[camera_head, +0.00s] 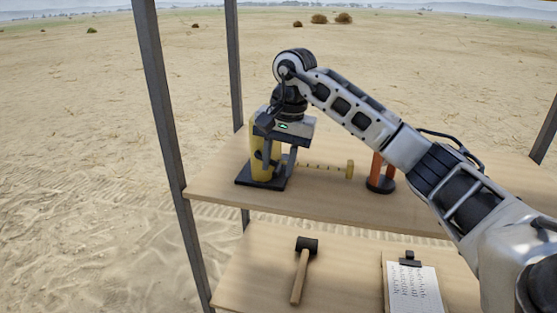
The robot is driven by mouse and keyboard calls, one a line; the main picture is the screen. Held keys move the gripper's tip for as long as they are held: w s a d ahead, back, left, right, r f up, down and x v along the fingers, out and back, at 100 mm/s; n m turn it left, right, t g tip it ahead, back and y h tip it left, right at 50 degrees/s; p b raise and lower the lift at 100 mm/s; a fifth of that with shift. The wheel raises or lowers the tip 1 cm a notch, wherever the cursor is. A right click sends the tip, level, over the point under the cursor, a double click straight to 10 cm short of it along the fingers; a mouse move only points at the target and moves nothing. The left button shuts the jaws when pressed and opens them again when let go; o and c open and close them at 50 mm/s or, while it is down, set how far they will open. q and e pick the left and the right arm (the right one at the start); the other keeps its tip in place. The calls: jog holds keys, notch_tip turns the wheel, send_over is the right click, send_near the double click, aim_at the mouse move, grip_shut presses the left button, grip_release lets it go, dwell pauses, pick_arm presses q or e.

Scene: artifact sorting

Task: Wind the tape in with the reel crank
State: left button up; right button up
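The tape reel (257,141) is yellow and stands on a dark flat base (247,182) on the upper shelf. A yellow tape with dark marks (322,168) runs out of it to the right and ends in a yellow end piece (350,169). My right gripper (277,160) points down at the near side of the reel, its fingers in front of the yellow body. The crank cannot be made out clearly behind the fingers, and I cannot tell whether they hold it. My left gripper is out of view.
An orange tool on a round dark base (381,186) stands on the upper shelf (222,187), partly behind my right arm. A mallet (301,275) and a clipboard with paper (413,285) lie on the lower shelf. Dark posts (165,110) rise at the left.

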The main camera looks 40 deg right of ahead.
grip_shut()
